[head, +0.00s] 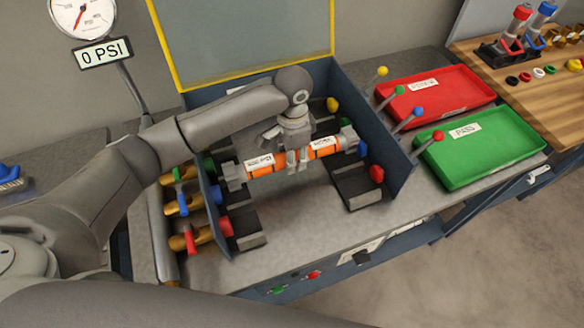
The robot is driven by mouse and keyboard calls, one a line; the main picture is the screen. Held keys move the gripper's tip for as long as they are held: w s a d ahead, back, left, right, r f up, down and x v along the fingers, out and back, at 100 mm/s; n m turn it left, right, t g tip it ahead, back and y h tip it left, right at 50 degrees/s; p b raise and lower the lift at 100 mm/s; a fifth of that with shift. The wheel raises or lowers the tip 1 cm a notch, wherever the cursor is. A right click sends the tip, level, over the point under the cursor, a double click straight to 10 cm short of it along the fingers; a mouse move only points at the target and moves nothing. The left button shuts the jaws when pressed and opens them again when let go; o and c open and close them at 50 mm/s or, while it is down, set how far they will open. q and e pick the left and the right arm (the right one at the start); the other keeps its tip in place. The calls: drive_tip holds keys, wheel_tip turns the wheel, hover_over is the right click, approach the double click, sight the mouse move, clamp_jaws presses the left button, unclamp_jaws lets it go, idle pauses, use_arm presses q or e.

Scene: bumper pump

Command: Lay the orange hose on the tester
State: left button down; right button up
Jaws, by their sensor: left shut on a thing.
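The orange hose (272,165) has white labels and grey end fittings. It lies across the inside of the tester (318,83), a blue open box with a yellow-framed clear lid standing up at the back. My left gripper (297,163) reaches in from above and is shut around the middle of the hose. The hose's left end is near the left wall and its right end near the right wall, over or at the dark blocks (358,186). I cannot tell whether it rests on them. My right gripper is not in view.
A gauge reading 0 PSI (102,53) stands at the back left. Colored-handled valves (190,238) line the tester's left side, and ball-topped levers (418,111) its right. A red tray (448,110) and green PASS tray (500,155), both empty, sit right. A wooden board (520,83) holds small parts.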

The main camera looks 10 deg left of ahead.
use_arm(q)
wheel_tip(320, 180, down, 5)
drive_tip(key=shift+f+p, duration=0.15)
drive_tip(key=shift+p, duration=0.2)
drive_tip(key=shift+d+f, duration=0.1)
drive_tip(key=shift+f, duration=0.05)
drive_tip(key=c, duration=0.9)
unclamp_jaws()
drive_tip(key=shift+c, duration=0.2)
wheel_tip(320, 180, up, 12)
drive_tip(key=shift+s+r+b, duration=0.1)
drive_tip(key=shift+b, duration=0.65)
